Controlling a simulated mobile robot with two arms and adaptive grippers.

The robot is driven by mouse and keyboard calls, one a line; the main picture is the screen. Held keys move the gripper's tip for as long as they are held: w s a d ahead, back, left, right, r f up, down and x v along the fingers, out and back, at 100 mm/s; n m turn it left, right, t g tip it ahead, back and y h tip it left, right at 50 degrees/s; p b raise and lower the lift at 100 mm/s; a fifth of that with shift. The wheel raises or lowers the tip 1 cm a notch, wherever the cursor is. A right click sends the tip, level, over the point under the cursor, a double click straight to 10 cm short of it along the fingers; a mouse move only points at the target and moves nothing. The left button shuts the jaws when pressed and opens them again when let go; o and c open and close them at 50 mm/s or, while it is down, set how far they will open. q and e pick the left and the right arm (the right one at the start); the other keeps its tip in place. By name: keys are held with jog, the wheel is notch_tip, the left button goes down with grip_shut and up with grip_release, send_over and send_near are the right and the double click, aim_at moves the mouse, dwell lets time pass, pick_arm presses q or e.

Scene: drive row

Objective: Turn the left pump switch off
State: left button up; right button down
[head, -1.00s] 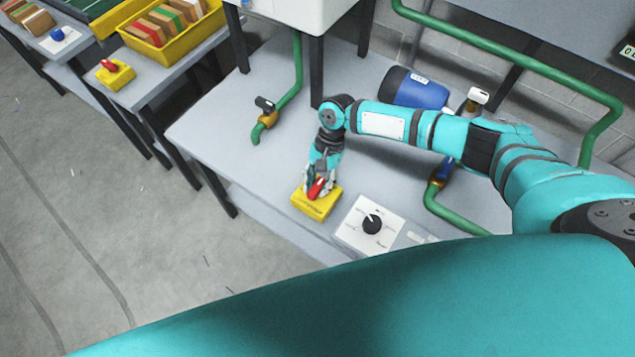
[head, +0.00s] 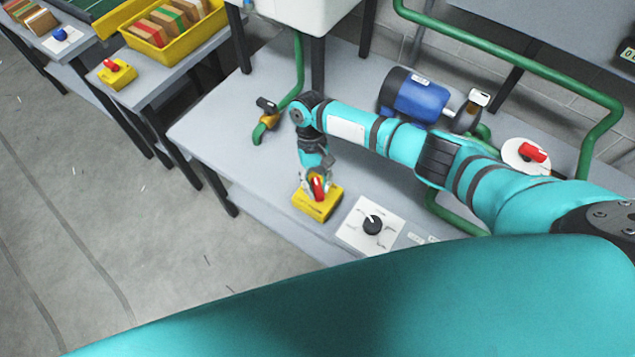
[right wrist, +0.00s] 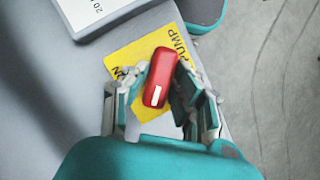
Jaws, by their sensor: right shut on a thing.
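A yellow pump switch box (head: 318,208) with a red handle (head: 319,188) sits at the front edge of the grey bench. In the right wrist view its yellow plate (right wrist: 122,62) bears the word PUMP, and the red handle (right wrist: 161,77) lies between the fingers. My right gripper (head: 316,180) reaches down over the box and is shut on the red handle; it also shows in the right wrist view (right wrist: 158,84). The gripper hides part of the plate's lettering. Another yellow box with a red handle (head: 115,74) stands on the bench at the left. My left gripper is not in view.
A white dial panel (head: 352,236) with a black knob lies right of the box. A blue motor (head: 420,98), green pipes (head: 298,70) and a round white plate with a red lever (head: 533,152) are behind. A yellow crate (head: 190,40) stands at the left.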

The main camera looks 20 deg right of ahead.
jog(key=n+h, duration=0.1)
jog(key=n, duration=0.1)
jog(key=n+p, duration=0.1)
jog(key=n, duration=0.1)
jog(key=shift+a+r+n+h, duration=0.1)
jog(key=shift+a+n+h, duration=0.05)
jog(key=shift+n+h, duration=0.2)
jog(key=shift+n+t+h+p, duration=0.5)
jog(key=shift+n+h, duration=0.15)
jog(key=shift+n, duration=1.2)
jog(key=c, duration=1.1)
grip_release()
jog(key=shift+r, duration=0.1)
jog(key=v, duration=1.1)
jog(key=shift+w+a+r, duration=0.1)
jog(key=shift+a+r, duration=0.15)
jog(key=shift+r, duration=0.05)
jog(key=shift+f, duration=0.1)
